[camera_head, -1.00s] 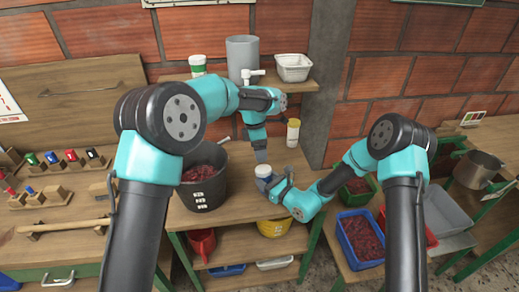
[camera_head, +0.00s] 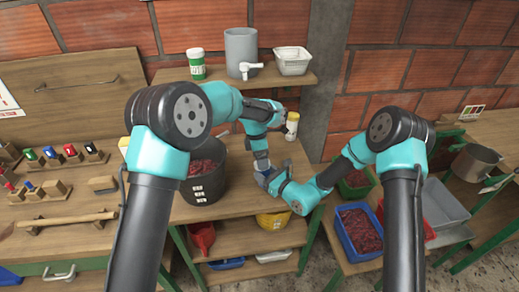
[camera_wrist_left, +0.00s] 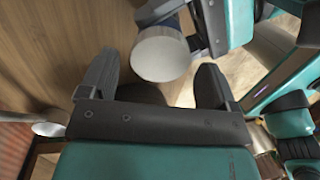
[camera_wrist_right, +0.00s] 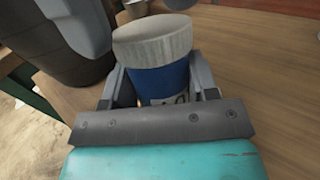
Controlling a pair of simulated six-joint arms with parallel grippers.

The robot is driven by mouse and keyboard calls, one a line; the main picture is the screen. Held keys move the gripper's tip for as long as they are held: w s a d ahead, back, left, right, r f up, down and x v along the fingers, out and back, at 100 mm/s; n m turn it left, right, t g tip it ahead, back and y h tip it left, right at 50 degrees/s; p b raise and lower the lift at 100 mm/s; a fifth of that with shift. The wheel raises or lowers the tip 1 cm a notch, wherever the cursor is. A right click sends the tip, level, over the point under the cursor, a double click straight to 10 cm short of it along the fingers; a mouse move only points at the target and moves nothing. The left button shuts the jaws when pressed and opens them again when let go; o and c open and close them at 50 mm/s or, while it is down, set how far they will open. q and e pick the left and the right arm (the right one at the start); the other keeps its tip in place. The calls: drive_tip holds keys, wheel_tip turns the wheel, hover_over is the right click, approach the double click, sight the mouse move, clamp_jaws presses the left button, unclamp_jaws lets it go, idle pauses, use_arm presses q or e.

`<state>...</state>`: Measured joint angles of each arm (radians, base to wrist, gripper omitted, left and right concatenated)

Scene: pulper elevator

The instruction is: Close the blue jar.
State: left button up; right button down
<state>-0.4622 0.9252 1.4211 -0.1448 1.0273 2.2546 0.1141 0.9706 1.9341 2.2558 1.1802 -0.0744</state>
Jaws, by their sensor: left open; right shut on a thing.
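The blue jar (camera_wrist_right: 162,84) stands upright between the fingers of my right gripper (camera_wrist_right: 160,92), which is shut on it. A pale, ribbed lid (camera_wrist_right: 153,38) sits on top of the jar; I cannot tell whether it is screwed tight. In the left wrist view the lid (camera_wrist_left: 162,54) shows as a round pale disc just beyond the fingertips. My left gripper (camera_wrist_left: 157,72) is open and empty, close to the lid. In the head view my left gripper (camera_head: 261,160) is just above my right gripper (camera_head: 267,178), and the two mostly hide the jar.
A black bucket (camera_head: 203,185) of red pulp stands close to the left of the grippers. A yellow-and-white bottle (camera_head: 292,125) stands behind them. A shelf (camera_head: 195,85) with a grey tank (camera_head: 241,50) is above. A blue crate (camera_head: 360,235) stands lower right.

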use_arm(q)
drive_tip(key=shift+s+d+f, duration=0.1)
drive_tip(key=shift+s+f, duration=0.05)
drive_tip(key=shift+f, duration=0.7)
drive_tip(key=shift+c, duration=0.2)
